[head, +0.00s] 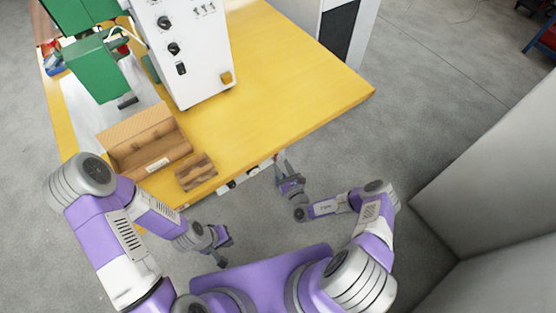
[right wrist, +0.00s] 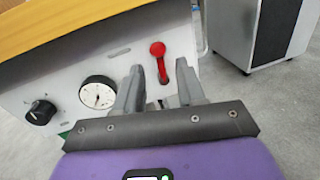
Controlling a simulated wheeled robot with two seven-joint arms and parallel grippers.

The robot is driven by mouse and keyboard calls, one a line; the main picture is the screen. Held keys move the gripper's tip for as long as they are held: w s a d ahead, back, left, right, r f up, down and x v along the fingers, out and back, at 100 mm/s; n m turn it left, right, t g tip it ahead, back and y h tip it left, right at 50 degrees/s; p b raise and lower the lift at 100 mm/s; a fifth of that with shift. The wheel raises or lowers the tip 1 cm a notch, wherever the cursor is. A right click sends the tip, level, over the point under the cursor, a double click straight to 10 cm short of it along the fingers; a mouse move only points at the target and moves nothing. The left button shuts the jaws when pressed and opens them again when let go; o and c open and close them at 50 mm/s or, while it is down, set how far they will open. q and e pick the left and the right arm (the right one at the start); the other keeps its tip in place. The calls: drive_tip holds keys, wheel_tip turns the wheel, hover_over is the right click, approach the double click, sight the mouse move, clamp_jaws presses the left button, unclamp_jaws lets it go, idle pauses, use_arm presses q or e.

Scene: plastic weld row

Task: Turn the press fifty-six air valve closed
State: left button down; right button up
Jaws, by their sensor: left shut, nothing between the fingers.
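A red lever valve (right wrist: 159,62) sits on the white front panel (right wrist: 60,82) below the yellow tabletop in the right wrist view. Its round red end is up and a narrow red part runs down from it. My right gripper (right wrist: 160,78) is open, with one finger on each side of the lever in the picture. I cannot tell whether the fingers touch it. In the head view my right gripper (head: 281,158) is at the table's front edge and the lever is mostly hidden. My left gripper (head: 221,254) is shut and empty, low in front of the table.
The panel also holds a round gauge (right wrist: 98,92) and a black knob (right wrist: 41,112), left of the lever. A grey cabinet stands right.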

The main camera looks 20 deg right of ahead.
sight(275, 157)
drive_tip(key=shift+w+a+b, duration=0.2)
drive_tip(key=shift+w, duration=0.85)
drive_tip(key=shift+w+a+b, duration=0.15)
drive_tip(key=shift+w+b, duration=0.05)
drive_tip(key=shift+w, duration=0.8)
